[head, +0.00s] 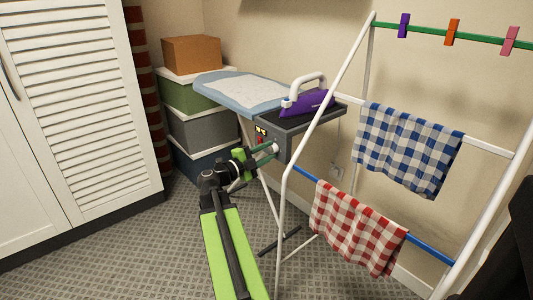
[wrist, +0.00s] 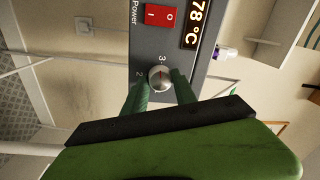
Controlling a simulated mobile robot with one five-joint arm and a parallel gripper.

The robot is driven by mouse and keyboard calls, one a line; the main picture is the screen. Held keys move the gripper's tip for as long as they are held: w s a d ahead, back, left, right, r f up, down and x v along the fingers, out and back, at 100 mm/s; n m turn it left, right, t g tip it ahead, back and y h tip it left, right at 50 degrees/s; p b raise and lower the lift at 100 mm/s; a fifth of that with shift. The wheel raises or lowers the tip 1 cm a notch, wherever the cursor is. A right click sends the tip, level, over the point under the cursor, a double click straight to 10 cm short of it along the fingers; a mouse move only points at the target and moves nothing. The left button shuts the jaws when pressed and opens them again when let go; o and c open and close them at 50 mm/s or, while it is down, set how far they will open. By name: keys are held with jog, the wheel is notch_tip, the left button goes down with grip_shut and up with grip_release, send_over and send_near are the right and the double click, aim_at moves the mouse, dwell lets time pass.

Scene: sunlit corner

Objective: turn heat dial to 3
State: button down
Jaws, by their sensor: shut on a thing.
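The heat dial (wrist: 160,78) is a small silver knob on a grey control panel (wrist: 150,45). In the wrist view, a "3" is printed just above it and a "2" at its left. A small reddish mark on its face seems to point up towards the 3. My gripper (wrist: 160,88) has one green finger on each side of the dial and is shut on it. In the head view, my gripper (head: 269,149) reaches the front of the ironing board's (head: 205,82) grey end unit (head: 300,128).
The panel carries a red power switch (wrist: 161,15) and a display (wrist: 195,24) reading 78 °C. A purple iron (head: 305,102) rests on the unit. A drying rack (head: 283,215) with checked cloths stands close at the right. Stacked boxes (head: 203,128) stand behind.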

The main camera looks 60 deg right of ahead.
jog(key=shift+w+d+r+m, duration=0.1)
jog(key=shift+w+m, duration=0.15)
jog(key=shift+m, duration=0.55)
jog(key=c, duration=1)
grip_release()
jog(key=shift+s, duration=0.1)
jog(key=b+v, duration=0.1)
jog(key=v, duration=1.6)
jog(key=shift+a, duration=0.25)
